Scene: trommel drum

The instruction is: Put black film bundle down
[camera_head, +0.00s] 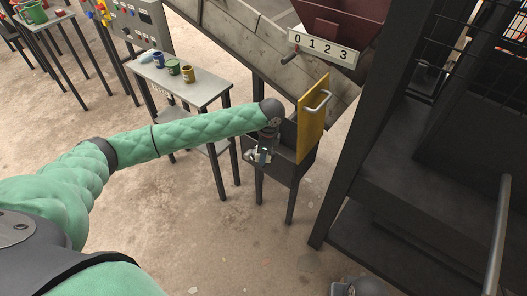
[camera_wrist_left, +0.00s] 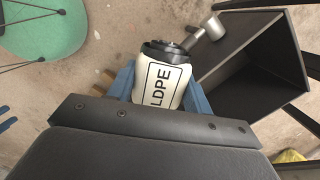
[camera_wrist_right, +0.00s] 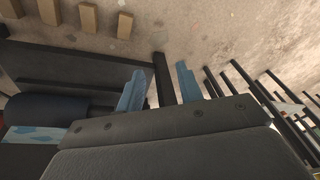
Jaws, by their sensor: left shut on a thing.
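My left gripper (camera_head: 263,155) is at the front left side of a dark open bin (camera_head: 280,172) on legs. In the left wrist view its blue fingers (camera_wrist_left: 165,90) are shut on the black film bundle (camera_wrist_left: 168,52), which shows a black end and a white wrap marked LDPE. The dark open box (camera_wrist_left: 255,62) lies to the right of the bundle in that view; whether they touch, I cannot tell. My right gripper shows in the right wrist view (camera_wrist_right: 160,88) with its fingers apart and nothing seen held; a dark post appears between them.
A yellow panel (camera_head: 312,118) with a handle stands upright at the bin. A small table (camera_head: 200,92) with several cans is to the left. A sign reading 0123 (camera_head: 322,46) hangs above. Dark framework (camera_head: 385,130) fills the right.

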